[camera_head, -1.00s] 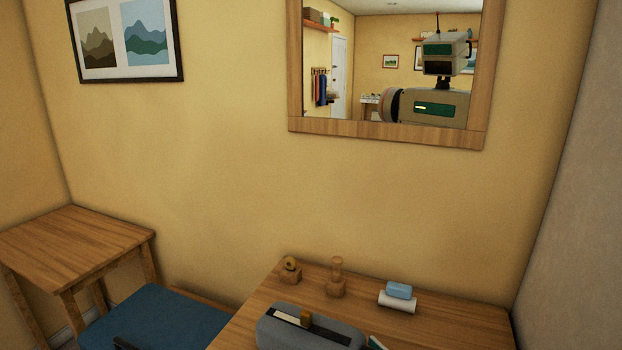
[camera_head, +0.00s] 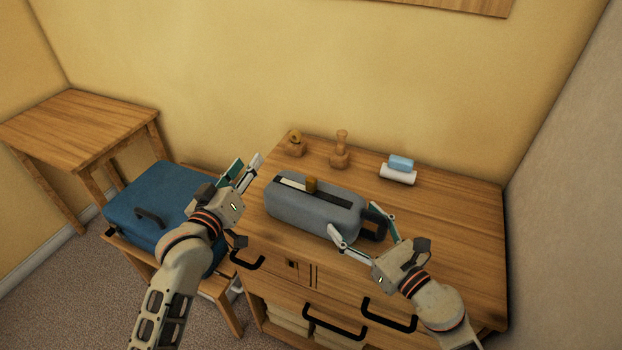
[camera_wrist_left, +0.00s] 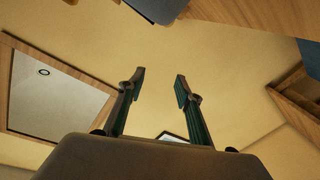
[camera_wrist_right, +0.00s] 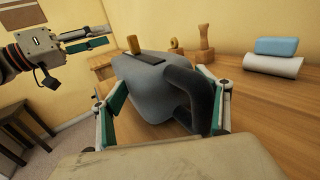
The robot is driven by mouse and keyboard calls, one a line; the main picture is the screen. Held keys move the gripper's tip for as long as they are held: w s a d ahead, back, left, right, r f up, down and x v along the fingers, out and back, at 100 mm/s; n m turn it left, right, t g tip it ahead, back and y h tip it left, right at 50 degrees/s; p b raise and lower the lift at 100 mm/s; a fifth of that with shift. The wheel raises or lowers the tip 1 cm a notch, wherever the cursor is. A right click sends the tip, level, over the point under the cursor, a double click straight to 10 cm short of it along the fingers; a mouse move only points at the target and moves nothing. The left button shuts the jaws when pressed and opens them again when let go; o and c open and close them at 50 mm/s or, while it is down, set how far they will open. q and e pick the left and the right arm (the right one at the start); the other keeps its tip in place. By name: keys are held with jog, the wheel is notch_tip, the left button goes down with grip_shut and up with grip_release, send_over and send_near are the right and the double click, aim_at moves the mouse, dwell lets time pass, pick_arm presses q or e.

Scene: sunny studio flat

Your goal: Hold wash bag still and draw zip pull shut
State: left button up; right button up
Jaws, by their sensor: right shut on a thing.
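The grey wash bag (camera_head: 300,212) lies on the wooden dresser top. Its brown zip pull (camera_head: 311,184) stands up partway along the top slot, with a pale strip to its left and a dark strip to its right. My right gripper (camera_head: 363,222) is at the bag's right end, by the black loop handle (camera_head: 374,226). In the right wrist view its fingers (camera_wrist_right: 160,115) are on either side of that end, shut on the bag. My left gripper (camera_head: 243,170) is open and empty, left of the bag and apart from it. Its fingers (camera_wrist_left: 160,88) stand apart in the left wrist view.
Behind the bag are a wooden tape holder (camera_head: 296,145), a wooden stamp-like piece (camera_head: 340,152) and a blue block on a white roll (camera_head: 398,176). A blue case (camera_head: 160,200) lies on a chair at left. The dresser top's right side is clear.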

pick_arm(q)
jog(key=d+r+g+h, duration=0.1)
jog(key=d, duration=0.2)
jog(key=w+d+r+g+h, duration=0.1)
jog(key=d+r, duration=0.1)
jog(key=d, duration=0.2)
jog(key=w+d+r+m+g+h, duration=0.1)
jog(key=d, duration=0.2)
jog(key=shift+d+r+g+h, duration=0.2)
jog(key=shift+d+g+h, duration=0.1)
jog(key=shift+h, duration=0.1)
jog(key=s+d+r+m+g+h, duration=0.1)
jog(key=s+d+r+m+g, duration=0.2)
jog(key=d+g, duration=0.45)
jog(key=m+g+y, duration=0.2)
jog(key=m+y, duration=0.1)
jog(key=y, duration=0.4)
send_near(310, 179)
jog(key=shift+x, duration=5.3)
grip_shut()
